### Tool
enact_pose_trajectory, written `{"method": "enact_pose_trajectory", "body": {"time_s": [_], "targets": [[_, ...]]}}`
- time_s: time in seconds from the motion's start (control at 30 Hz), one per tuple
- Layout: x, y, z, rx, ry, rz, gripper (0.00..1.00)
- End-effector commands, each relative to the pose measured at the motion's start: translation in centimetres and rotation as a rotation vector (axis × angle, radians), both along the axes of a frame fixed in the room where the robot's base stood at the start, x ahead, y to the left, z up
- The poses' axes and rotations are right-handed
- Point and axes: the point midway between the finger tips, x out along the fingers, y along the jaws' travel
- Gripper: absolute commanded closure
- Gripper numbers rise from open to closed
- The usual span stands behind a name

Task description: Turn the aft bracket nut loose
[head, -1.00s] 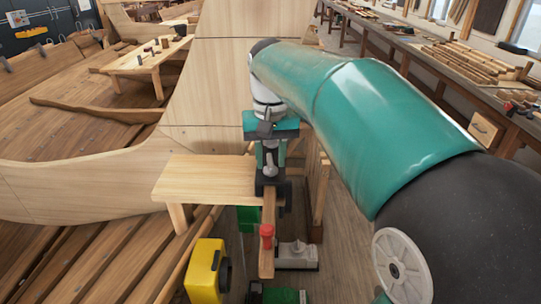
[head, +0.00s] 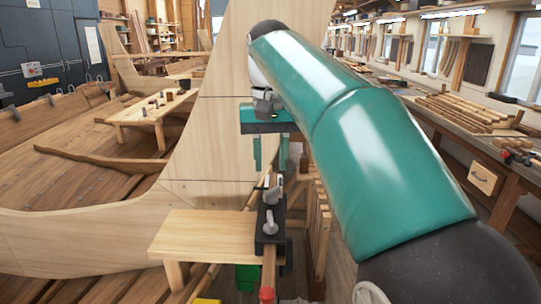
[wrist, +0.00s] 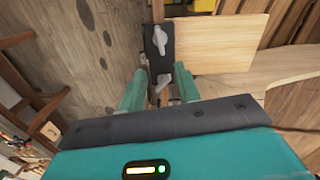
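A dark bracket plate (head: 270,238) sits on a wooden bar beside the pale bench. It carries two grey wing nuts. The nearer nut (head: 269,222) lies along the bar; the farther nut (head: 273,190) sits at a slant. I cannot tell from the pictures which is the aft one. My gripper (head: 270,165) hangs above the farther end of the plate, fingers apart and empty. In the wrist view the gripper (wrist: 160,74) is open, with the farther nut (wrist: 141,76) near its left fingertip. The other nut (wrist: 160,41) stands clear beyond the fingertips.
The pale bench (head: 205,236) adjoins the bracket on the left. The planked hull end (head: 225,130) rises close behind the gripper. A red-tipped end (head: 266,294) of the bar points toward me. A long workbench with timber (head: 470,112) runs along the right.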

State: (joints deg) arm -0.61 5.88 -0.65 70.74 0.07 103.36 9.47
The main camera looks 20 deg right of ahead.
Motion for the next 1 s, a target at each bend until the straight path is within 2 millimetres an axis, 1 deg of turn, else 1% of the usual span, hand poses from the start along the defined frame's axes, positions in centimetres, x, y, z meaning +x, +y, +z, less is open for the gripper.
{"method": "enact_pose_trajectory", "body": {"time_s": [0.1, 0.4, 0.57, 0.73, 1.0], "targets": [[0.0, 0.0, 0.3, 0.0, -0.001, 0.0, 0.67], [-0.1, -0.1, 0.2, 0.0, 0.0, -0.001, 0.67], [-0.1, -0.1, -0.4, 0.0, 0.002, 0.0, 0.67], [-0.2, -0.1, -2.6, 0.0, 0.003, 0.0, 0.67], [-0.2, -0.1, -8.0, 0.0, 0.003, 0.0, 0.67]]}}
